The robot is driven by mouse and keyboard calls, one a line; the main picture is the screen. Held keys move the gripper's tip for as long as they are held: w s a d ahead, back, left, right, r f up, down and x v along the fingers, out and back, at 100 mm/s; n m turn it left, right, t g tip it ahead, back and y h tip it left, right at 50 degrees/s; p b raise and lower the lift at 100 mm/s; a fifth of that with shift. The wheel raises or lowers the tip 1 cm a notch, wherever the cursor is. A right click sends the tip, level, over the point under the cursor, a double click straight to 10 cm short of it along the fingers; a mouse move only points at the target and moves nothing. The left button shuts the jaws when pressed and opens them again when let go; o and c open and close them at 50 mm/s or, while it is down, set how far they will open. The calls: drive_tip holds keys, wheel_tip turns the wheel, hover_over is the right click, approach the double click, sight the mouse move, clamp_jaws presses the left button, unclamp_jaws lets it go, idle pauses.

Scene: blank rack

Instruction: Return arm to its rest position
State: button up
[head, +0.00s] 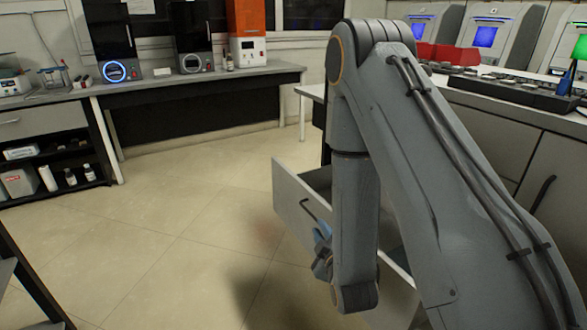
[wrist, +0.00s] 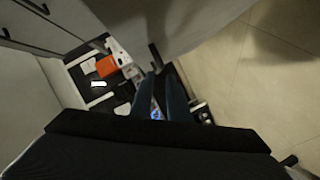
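My arm is grey and fills the right half of the head view, bent at its elbow with the forearm hanging down. My gripper (head: 322,250) is low in front of a pulled-out drawer (head: 291,195), partly hidden behind the forearm. In the wrist view, the two dark fingers of my gripper (wrist: 160,80) stand apart with a gap between them. I see nothing held there. Whether the fingers touch the drawer or its handle (head: 309,210) cannot be told.
Grey cabinets (head: 490,140) with a counter line the right side. A bench (head: 200,82) with devices stands at the back, and an open shelf (head: 60,165) at the left. The tiled floor (head: 170,230) is clear. Small orange and white items (wrist: 105,67) show beyond the fingers.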

drive_tip(key=s+r+m+g+p, duration=0.1)
drive_tip(key=s+r+m+g, duration=0.4)
drive_tip(key=s+r+g, duration=0.65)
drive_tip(key=s+r+m+g, duration=0.4)
drive_tip(key=s+r+m, duration=0.2)
drive_tip(key=s, duration=1)
drive_tip(key=d+r+m+h+p, duration=0.1)
drive_tip(key=d+r+p, duration=0.5)
drive_tip(key=p, duration=0.6)
drive_tip(key=shift+r+m+p, duration=0.25)
drive_tip(key=shift+m+p, duration=0.05)
